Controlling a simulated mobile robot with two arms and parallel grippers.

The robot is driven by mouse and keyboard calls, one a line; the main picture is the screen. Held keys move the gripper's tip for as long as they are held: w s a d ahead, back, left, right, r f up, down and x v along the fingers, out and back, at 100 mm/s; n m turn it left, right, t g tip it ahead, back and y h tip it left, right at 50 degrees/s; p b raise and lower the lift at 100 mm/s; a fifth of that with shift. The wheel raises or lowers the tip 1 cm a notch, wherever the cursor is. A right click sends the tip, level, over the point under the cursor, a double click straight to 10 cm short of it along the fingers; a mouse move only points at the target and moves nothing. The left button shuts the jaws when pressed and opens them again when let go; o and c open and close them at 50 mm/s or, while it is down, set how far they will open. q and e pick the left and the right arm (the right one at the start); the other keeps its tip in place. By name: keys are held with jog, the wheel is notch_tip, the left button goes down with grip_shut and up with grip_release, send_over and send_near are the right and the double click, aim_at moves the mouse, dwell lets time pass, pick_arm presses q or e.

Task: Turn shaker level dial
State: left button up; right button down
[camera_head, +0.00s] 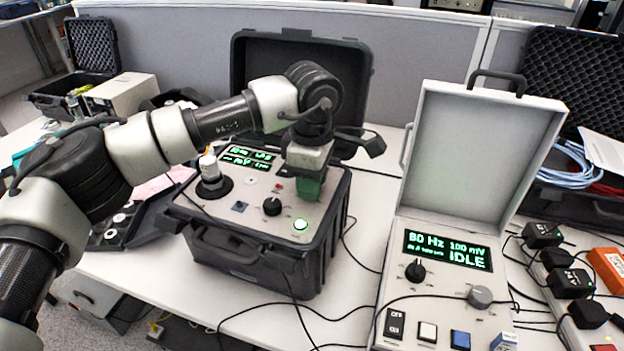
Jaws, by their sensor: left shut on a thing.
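My left gripper (308,190) points down at the right rear of this panel. Its green fingertips are shut on a knob there, which looks to be the shaker level dial; the fingers hide it. A second black dial (271,206) on the panel stands free, left of the gripper. A small white sensor (209,165) stands upright on the black shaker mount (212,187). My right gripper is out of view.
Right of the shaker unit is an open grey instrument case (482,150); its display (447,250) reads 80 Hz, 100 mV, IDLE. It has a black knob (415,271) and a grey knob (480,297). Cables cross the front table. Black adapters (569,283) lie at right.

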pick_arm(q)
jog(key=o, duration=0.9)
jog(key=shift+o, duration=0.2)
jog(key=shift+r, duration=0.1)
notch_tip(320, 180, up, 11)
jog(key=shift+p, duration=0.3)
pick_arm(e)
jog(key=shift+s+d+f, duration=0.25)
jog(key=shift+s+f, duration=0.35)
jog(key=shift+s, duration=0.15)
